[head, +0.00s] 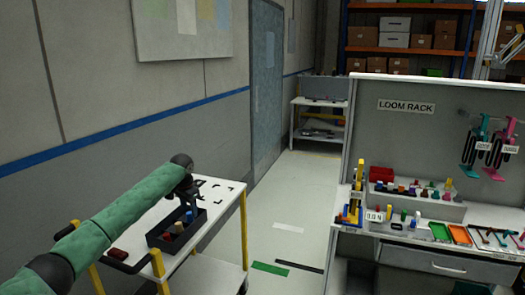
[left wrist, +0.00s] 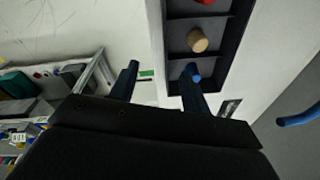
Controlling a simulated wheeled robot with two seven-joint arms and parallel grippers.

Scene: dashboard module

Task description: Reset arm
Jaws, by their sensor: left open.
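My left arm (head: 115,225), in a green sleeve, reaches from the lower left over a white cart (head: 212,211). Its dark left gripper (head: 188,196) is above a dark tray (head: 160,243) on the cart. In the left wrist view the gripper's two fingers (left wrist: 160,74) stand apart with nothing held between them. The tray (left wrist: 161,42) has compartments there, with a tan cylinder (left wrist: 197,40) and a red piece (left wrist: 204,2). A blue spot by the right fingertip could be a peg or the fingertip; I cannot tell. My right gripper is out of view.
A dark red piece (head: 118,254) lies near the cart's left edge. The LOOM RACK bench (head: 412,141) with small parts and trays stands at the right. A white shelf trolley (head: 313,131) is at the back.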

